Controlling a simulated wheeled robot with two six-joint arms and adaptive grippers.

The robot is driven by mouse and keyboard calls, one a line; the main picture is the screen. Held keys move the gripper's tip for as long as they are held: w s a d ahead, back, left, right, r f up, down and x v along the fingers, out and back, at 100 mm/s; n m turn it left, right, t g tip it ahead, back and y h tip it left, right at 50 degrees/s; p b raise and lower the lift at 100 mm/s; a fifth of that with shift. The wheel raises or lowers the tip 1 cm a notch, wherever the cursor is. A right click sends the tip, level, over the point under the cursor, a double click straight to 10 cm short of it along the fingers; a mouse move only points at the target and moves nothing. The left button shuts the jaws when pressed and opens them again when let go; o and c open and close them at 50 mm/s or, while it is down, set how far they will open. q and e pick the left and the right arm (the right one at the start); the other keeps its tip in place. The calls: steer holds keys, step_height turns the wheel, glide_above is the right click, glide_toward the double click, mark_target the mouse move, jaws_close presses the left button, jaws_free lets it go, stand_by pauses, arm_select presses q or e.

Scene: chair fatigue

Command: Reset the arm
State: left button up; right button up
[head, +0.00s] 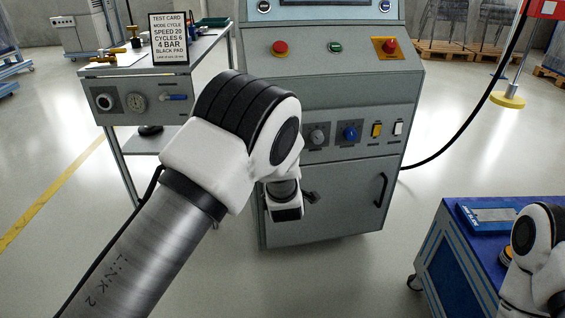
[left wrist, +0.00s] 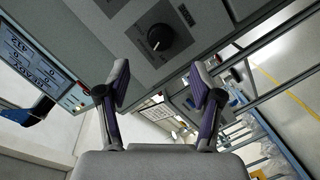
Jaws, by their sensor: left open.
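My left arm (head: 235,150) reaches from the lower left to the front of the grey machine (head: 335,95) and covers part of its panel. Its gripper fingers are hidden in the head view. In the left wrist view my left gripper (left wrist: 160,82) is open with purple-lined fingers apart and nothing between them. A black round knob (left wrist: 158,38) on a grey panel lies beyond the fingertips, apart from them. In the head view a grey knob (head: 317,136) and a blue knob (head: 350,134) show right of the arm. My right arm (head: 537,250) is at the lower right, its gripper out of view.
The machine has a red button (head: 280,48), a green button (head: 335,47) and a black door handle (head: 381,189). A bench with a test card (head: 169,38) stands at the left. A blue-topped cart (head: 462,240) is at the right. Open floor lies between machine and cart.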

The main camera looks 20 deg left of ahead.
arm_select(q)
steer(key=v, duration=0.3)
steer(key=shift+s, duration=0.2)
